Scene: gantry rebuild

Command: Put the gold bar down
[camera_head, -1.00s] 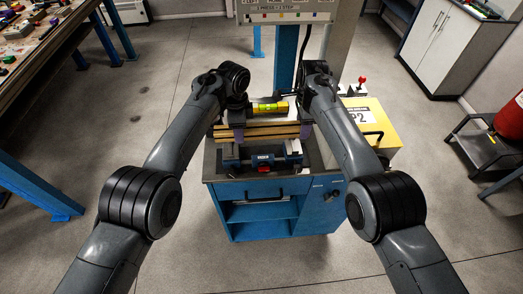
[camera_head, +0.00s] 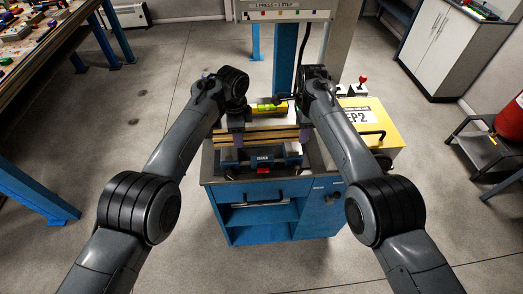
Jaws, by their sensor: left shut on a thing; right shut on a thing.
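A long gold-brown bar (camera_head: 270,134) lies level across the picture above a blue vise (camera_head: 288,153) on the workbench. My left gripper (camera_head: 238,138) is shut on the bar near its left end. My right gripper (camera_head: 305,134) is shut on it near its right end. The bar sits just above or at the top of the vise; I cannot tell whether they touch. The fingertips are small and partly hidden by the arms.
A yellow-green level-like piece (camera_head: 268,107) lies behind the bar. A yellow box (camera_head: 372,118) stands at the right of the blue workbench (camera_head: 262,190). A button panel (camera_head: 285,14) hangs behind. The worktop's front strip is narrow.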

